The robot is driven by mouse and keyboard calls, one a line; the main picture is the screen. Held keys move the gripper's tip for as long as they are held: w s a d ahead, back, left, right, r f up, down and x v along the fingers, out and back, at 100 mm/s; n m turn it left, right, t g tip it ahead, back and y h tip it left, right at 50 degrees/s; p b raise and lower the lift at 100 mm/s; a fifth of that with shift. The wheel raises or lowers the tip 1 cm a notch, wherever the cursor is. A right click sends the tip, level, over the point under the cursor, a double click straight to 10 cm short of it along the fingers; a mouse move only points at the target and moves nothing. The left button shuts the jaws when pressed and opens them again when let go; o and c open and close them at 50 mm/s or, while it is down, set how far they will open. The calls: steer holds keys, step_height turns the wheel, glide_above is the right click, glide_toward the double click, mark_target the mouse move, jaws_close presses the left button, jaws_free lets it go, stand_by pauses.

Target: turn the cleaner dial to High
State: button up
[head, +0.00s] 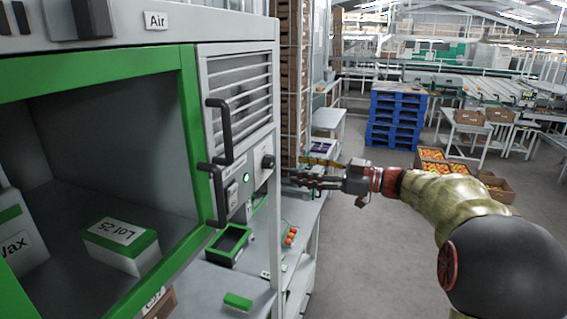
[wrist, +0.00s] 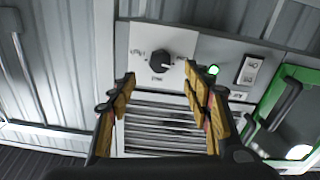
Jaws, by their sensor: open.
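The cleaner dial (wrist: 153,63) is a round black knob on a pale plate in the wrist view. Small labels surround it, too blurred to read. A light mark shows towards its right side, but I cannot tell which setting it points at. In the head view the dial (head: 268,161) sits on the cabinet's side panel. My gripper (wrist: 161,76) is open and empty, its yellow-padded fingers on either side of the dial in the picture and apart from it. My gripper (head: 297,178) also shows in the head view, just right of the panel.
A green lamp (wrist: 213,70) is lit beside the dial plate, near a rocker switch (wrist: 248,70). A louvred vent (wrist: 165,128) adjoins the plate. Black door handles (head: 220,130) protrude from the cabinet. A bench (head: 300,215) with small items stands below; open floor (head: 345,260) lies right.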

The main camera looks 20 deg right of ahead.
mark_target(273, 164)
steer(key=shift+p+x, duration=1.1)
steer(key=shift+x, duration=3)
steer(key=shift+f, duration=0.1)
steer(key=shift+c, duration=1.1)
steer(key=c, duration=0.9)
steer(key=shift+c, duration=0.2)
